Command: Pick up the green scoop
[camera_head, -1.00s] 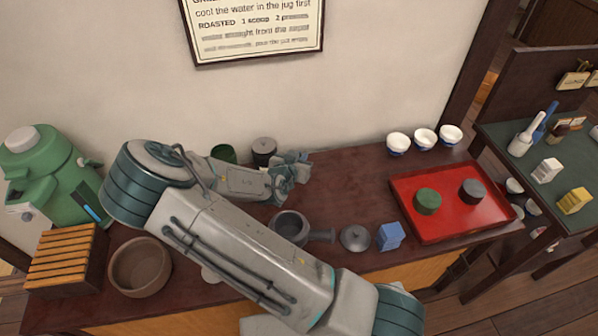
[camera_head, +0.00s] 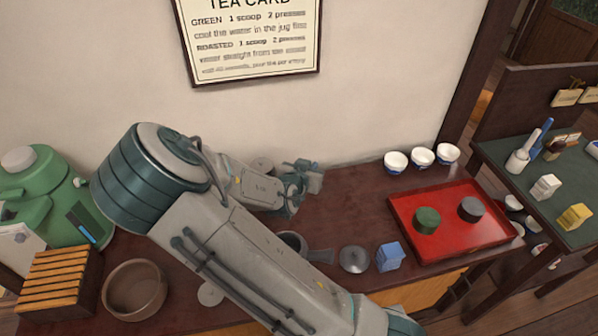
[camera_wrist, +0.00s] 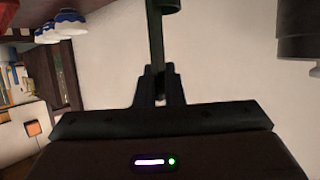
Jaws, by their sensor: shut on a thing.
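The green scoop (camera_wrist: 156,42) shows in the wrist view as a thin dark green handle that runs up from between the fingertips. Its wider green end (camera_wrist: 168,5) is cut off by the top edge. My gripper (camera_wrist: 158,88) is shut on the handle. In the head view my gripper (camera_head: 306,178) is above the back of the brown counter, near the wall. The scoop cannot be made out there.
A dark canister (camera_head: 262,164) is partly hidden behind my arm. A lidless grey pot (camera_head: 292,243), a grey lid (camera_head: 354,259) and a blue box (camera_head: 390,256) stand in front. A red tray (camera_head: 450,243) holds green and dark lidded pieces. White bowls (camera_head: 422,157) stand behind it.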

